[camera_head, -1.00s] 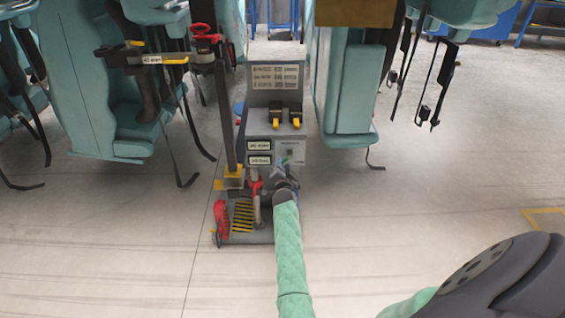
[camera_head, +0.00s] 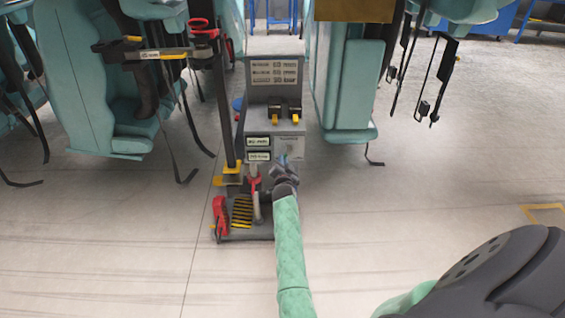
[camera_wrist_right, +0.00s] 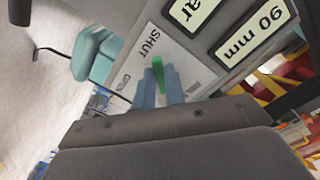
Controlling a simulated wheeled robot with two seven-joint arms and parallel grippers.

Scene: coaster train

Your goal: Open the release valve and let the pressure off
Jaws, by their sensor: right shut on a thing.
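The release valve's green lever (camera_wrist_right: 158,75) sits on a light plate (camera_wrist_right: 165,45) lettered SHUT and OPEN, with a partly hidden word at its right. The lever stands between the two blue-grey fingertips of my right gripper (camera_wrist_right: 158,90), which is shut on it. The lever's pivot and exact angle are hard to make out. In the head view my right gripper (camera_head: 284,162) is at the lower right front of the grey control stand (camera_head: 272,124) and hides most of the lever. My left gripper is in neither view.
Two yellow-tipped levers (camera_head: 285,119) and a lettered board (camera_head: 274,73) are on the stand. A dark post (camera_head: 222,110) with a red-topped arm (camera_head: 203,27) rises at its left. Teal seats (camera_head: 352,85) flank it.

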